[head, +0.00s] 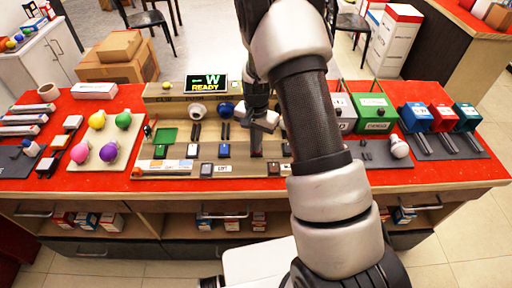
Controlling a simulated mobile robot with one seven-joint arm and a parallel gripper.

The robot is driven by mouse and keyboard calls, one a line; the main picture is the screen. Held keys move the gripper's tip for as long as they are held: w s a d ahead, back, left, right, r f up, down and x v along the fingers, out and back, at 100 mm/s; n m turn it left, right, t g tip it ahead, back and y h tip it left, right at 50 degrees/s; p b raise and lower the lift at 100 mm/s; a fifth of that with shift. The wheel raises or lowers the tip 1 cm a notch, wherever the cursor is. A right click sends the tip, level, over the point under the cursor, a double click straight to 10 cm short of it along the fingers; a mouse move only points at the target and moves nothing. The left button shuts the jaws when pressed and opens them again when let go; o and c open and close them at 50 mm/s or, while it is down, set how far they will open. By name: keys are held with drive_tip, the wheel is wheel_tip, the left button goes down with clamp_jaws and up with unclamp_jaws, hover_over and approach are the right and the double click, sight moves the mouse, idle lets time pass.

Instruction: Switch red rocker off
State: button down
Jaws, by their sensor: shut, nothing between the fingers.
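A tan panel board (180,182) lies on the red table, with a row of small switches along its middle. My arm comes down from the top, and my gripper (257,152) points down over the right half of that row, its fingers together. A small dark reddish patch at the fingertips may be the red rocker, but the fingers and arm cover most of it. I cannot tell its position or whether the fingers touch it. A blue switch (224,151) sits just left of the gripper.
A display reading READY (207,84) stands at the board's back. Colored bulbs (97,120) lie on a board to the left. A green box (375,112) and blue and red bins stand to the right. My arm hides the table right of the gripper.

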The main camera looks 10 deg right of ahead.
wheel_tip(320, 180, up, 7)
drive_tip(key=p, duration=0.4)
idle(0.5)
idle(0.4)
